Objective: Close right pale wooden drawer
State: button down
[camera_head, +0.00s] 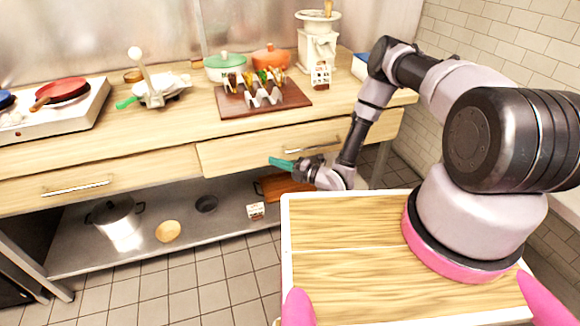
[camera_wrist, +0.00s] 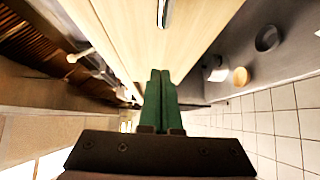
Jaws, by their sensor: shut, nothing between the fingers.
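The right pale wooden drawer (camera_head: 235,154) is under the counter in the head view, with a metal bar handle (camera_head: 312,146) on its front. No drawer interior shows, and I cannot tell how far it stands out. My gripper (camera_head: 279,163), with green fingers, is in front of the drawer's lower part, left of and below the handle. In the wrist view my gripper (camera_wrist: 161,75) is shut and empty, its fingertips overlapping the pale drawer front (camera_wrist: 195,35). The handle (camera_wrist: 162,13) shows beyond them at the top. I cannot tell whether the fingertips touch the front.
The left drawer (camera_head: 130,181) has its own handle. The counter holds a stove (camera_head: 75,115), a taco rack (camera_head: 262,92) on a brown board and pots. A metal shelf (camera_head: 185,245) below holds a large pot (camera_head: 115,218) and bowls. Tiled floor lies in front.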

aim_at(275, 149)
jog(key=shift+w+a, duration=0.3)
jog(key=shift+w, duration=0.7)
jog(key=shift+w+a, duration=0.3)
jog(key=shift+w, duration=0.65)
jog(key=w, duration=0.2)
jog(key=w+a, duration=0.1)
jog(key=w, duration=0.1)
jog(key=shift+a, duration=0.1)
jog(key=shift+w+r, duration=0.1)
jog(key=shift+w, duration=0.15)
